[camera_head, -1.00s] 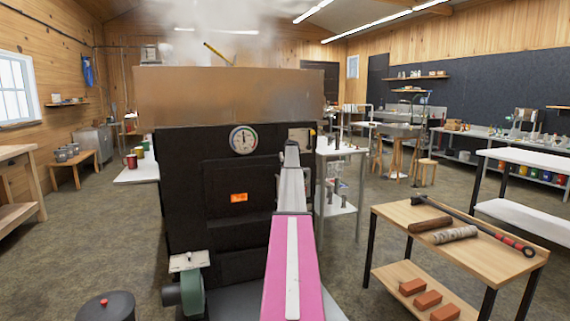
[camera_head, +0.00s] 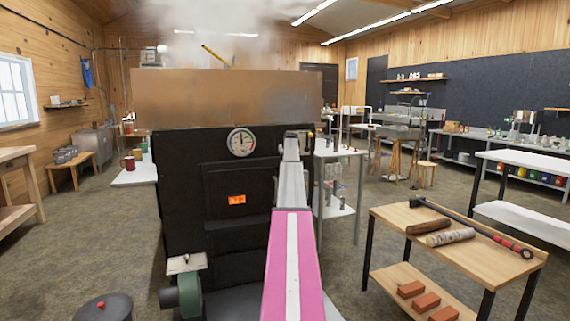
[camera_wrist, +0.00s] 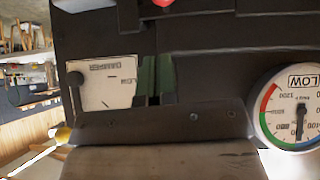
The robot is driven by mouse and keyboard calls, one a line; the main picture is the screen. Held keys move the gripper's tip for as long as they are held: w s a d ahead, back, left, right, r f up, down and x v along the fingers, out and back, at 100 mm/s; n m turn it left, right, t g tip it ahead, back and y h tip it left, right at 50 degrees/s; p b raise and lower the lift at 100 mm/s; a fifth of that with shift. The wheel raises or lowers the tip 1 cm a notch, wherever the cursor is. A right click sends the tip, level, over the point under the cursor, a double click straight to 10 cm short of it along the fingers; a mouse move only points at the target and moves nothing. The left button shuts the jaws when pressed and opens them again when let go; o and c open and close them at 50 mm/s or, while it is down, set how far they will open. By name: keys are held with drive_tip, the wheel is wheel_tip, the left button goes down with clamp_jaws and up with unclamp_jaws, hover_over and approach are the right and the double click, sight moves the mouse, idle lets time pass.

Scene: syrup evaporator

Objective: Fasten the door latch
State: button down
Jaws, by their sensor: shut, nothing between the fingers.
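My arm reaches to the upper right of the front and hides part of that side. My gripper (camera_wrist: 155,95) shows in the wrist view as dark and green fingers, shut and empty, between the damper plate (camera_wrist: 105,85) and the round gauge (camera_wrist: 292,107).
The pan (camera_head: 225,100) steams above the firebox. A green blower (camera_head: 187,292) and a round lidded bin (camera_head: 103,307) stand low at the left front. A wooden cart (camera_head: 395,213) with logs, a poker and bricks stands at the right. Floor is open left of the evaporator.

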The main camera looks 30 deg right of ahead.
drive_tip(key=v, duration=0.7)
drive_tip(key=shift+d, duration=0.15)
